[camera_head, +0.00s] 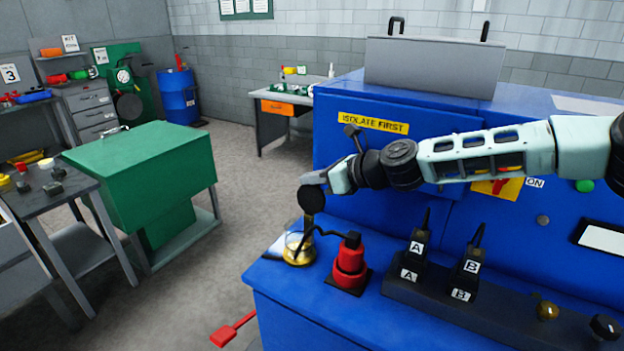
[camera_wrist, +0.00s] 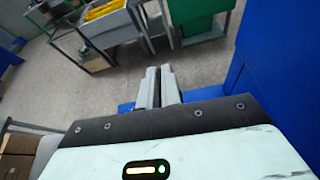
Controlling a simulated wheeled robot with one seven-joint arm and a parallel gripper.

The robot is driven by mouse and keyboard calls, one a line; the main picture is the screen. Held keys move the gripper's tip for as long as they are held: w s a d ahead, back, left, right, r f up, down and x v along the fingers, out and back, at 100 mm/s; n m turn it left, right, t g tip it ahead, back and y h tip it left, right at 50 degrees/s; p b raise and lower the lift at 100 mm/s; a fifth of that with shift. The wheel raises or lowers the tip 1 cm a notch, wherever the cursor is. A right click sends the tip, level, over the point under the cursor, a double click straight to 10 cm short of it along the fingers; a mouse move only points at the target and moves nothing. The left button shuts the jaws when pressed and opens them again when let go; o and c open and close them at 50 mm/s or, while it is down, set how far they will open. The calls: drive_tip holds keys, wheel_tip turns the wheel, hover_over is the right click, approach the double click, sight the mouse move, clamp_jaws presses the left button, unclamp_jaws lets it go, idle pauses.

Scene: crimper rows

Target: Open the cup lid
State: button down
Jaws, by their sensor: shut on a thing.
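A small brass cup (camera_head: 298,250) stands at the left end of the blue bench top. A dark round disc (camera_head: 311,198), which looks like its lid, stands upright above it, with a brass-coloured strip below it toward the cup. My gripper (camera_head: 314,180) is at the upper edge of this disc, with the arm reaching in from the right. In the wrist view my gripper's fingers (camera_wrist: 159,86) are close together, and what they hold is hidden there. The exact contact with the disc is too small to tell.
A red stepped fitting (camera_head: 350,264) stands just right of the cup, with a thin black bent rod or cable between them. Black plugs A (camera_head: 413,258) and B (camera_head: 467,268) stand farther right. A blue cabinet (camera_head: 400,165) rises behind. Open floor lies left.

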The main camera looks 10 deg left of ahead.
drive_tip(key=shift+w+d+f, duration=0.2)
drive_tip(key=shift+f, duration=0.05)
drive_tip(key=c, duration=1.6)
unclamp_jaws()
drive_tip(key=shift+c, duration=0.2)
drive_tip(key=shift+s, duration=0.1)
drive_tip(key=shift+f, duration=0.1)
drive_tip(key=b+v, duration=0.5)
drive_tip(key=v, duration=0.7)
drive_tip(key=shift+r, duration=0.4)
drive_tip(key=shift+a, duration=0.1)
drive_tip(key=shift+a, duration=0.1)
